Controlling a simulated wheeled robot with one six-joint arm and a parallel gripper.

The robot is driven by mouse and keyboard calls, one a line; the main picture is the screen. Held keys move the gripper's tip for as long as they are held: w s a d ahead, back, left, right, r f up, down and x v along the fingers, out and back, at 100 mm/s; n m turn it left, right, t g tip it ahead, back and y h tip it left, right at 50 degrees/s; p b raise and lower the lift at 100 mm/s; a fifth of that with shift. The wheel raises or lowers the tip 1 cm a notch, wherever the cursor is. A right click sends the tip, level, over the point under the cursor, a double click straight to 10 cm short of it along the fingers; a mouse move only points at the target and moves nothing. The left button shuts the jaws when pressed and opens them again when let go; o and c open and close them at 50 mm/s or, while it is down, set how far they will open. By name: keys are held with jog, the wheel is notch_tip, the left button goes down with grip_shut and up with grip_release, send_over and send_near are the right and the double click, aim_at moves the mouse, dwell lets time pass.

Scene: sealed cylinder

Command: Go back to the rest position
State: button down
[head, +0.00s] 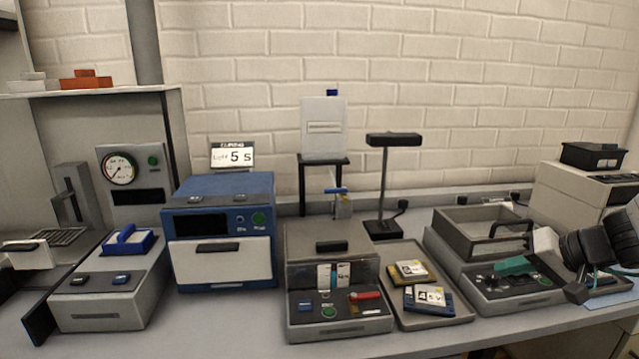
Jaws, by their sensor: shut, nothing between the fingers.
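My gripper (546,241) is at the far right, at the end of my dark arm, which comes in from the right edge. Its pale tip points left and looks shut, with nothing seen in it. It appears in front of the right end of a grey open-topped box (465,232) and above a grey device with a green button (508,296). I cannot tell whether it touches either one.
A teal piece (515,265) lies on that device. Left of it are a tray (452,318) with small cards, a lamp (393,140), a grey machine (340,330), a blue oven (222,240) and a gauge panel (118,168). A narrow counter strip in front is clear.

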jog(key=s+a+r+n+g+h, duration=0.2)
jog(key=s+a+g, duration=0.1)
jog(key=s+a, duration=0.4)
jog(key=s+a+r+n+g+h, duration=0.1)
jog(key=s+a, duration=0.5)
jog(key=s, duration=0.8)
jog(key=r+g+h, duration=0.1)
jog(key=g+h, duration=0.1)
jog(key=shift+a+r+n+g+h, duration=0.25)
jog(key=shift+a+n+g+h, duration=0.05)
jog(key=shift+a+n, duration=0.1)
